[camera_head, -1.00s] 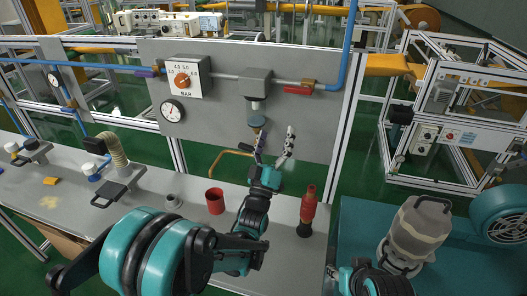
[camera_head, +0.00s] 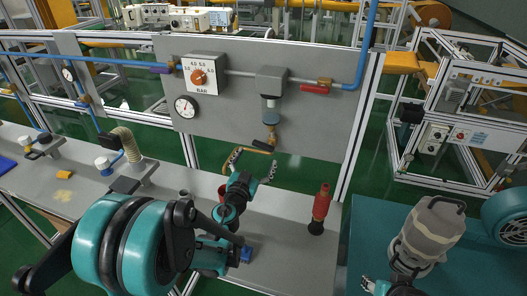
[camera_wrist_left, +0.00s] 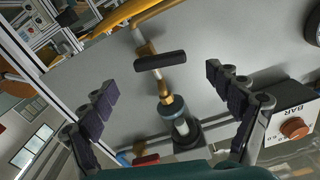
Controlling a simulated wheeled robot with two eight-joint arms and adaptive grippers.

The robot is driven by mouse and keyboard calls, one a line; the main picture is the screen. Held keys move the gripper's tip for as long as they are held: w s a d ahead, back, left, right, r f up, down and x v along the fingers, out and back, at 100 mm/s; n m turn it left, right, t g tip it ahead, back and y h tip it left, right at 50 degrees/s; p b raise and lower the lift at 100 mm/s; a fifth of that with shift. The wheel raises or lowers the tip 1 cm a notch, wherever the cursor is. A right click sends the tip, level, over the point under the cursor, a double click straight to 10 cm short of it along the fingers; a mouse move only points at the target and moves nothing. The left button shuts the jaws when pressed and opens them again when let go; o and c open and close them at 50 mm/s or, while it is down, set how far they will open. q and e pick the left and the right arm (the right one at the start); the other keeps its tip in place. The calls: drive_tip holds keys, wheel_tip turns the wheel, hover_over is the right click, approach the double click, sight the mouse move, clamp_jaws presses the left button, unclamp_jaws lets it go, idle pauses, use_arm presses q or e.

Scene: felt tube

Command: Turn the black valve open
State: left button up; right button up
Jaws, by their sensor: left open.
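The black valve handle (camera_head: 263,145) is a short black bar on a brass fitting below the grey filter unit (camera_head: 271,85) on the panel. In the left wrist view the black handle (camera_wrist_left: 160,60) lies crosswise between the finger directions, with the brass fitting (camera_wrist_left: 166,103) beside it. My left gripper (camera_head: 254,163) is open and empty, with its fingers spread just below the handle in the head view. In the left wrist view the left gripper (camera_wrist_left: 161,82) has a finger on each side, apart from the handle. A bit of my right arm shows at the bottom edge; its jaws are unclear.
A red-handled valve (camera_head: 316,89), a regulator with an orange knob (camera_head: 198,77) and a gauge (camera_head: 186,107) are on the panel. A red bottle (camera_head: 321,205) and a partly hidden red cup (camera_head: 222,192) stand on the bench. A grey pump (camera_head: 428,233) stands right.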

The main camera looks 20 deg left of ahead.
sight(262, 148)
use_arm(q)
drive_tip(key=w, duration=0.5)
drive_tip(key=shift+d+b, duration=0.1)
drive_tip(key=shift+b, duration=0.3)
drive_tip(key=c, duration=1.2)
